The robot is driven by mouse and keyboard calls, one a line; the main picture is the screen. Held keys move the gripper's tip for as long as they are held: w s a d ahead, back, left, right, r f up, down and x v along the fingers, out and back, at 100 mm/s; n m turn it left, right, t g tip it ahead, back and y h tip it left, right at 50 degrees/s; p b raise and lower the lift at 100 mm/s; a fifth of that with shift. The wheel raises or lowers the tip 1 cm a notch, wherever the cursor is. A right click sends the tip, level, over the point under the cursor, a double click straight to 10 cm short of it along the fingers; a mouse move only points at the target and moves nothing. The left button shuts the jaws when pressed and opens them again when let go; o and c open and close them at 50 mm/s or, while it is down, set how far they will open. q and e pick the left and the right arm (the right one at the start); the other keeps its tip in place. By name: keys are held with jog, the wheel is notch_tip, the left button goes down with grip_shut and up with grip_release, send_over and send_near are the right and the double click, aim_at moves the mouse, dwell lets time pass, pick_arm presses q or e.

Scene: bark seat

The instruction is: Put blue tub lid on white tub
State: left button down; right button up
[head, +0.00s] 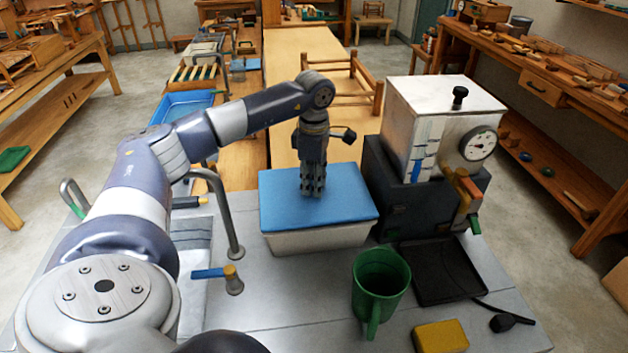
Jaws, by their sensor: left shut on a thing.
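The blue tub lid (345,208) lies flat over the white tub (318,240), covering its opening. The tub's pale front wall shows below the lid's front edge. From this angle I cannot tell whether the lid is pressed fully down on the rim. My left gripper (312,192) points straight down at the middle of the lid, with its fingers together and shut on the lid. The exact grip point is hidden by the fingers. My right gripper is not in view.
A white machine with a dial (440,120) stands close to the tub's right. A green mug (380,285) is in front, with a yellow sponge (440,336) and a black tray (445,270) nearby. A curved metal faucet (228,215) rises left of the tub beside a sink.

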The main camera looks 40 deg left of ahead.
pick_arm(q)
jog(key=shift+f+b, duration=0.4)
jog(key=shift+f, duration=0.2)
dwell(0.3)
jog(key=c, duration=1.3)
grip_release()
jog(key=shift+o, duration=0.6)
jog(key=shift+o, duration=1.1)
jog(key=shift+r+p, duration=2.75)
jog(key=shift+r, duration=0.8)
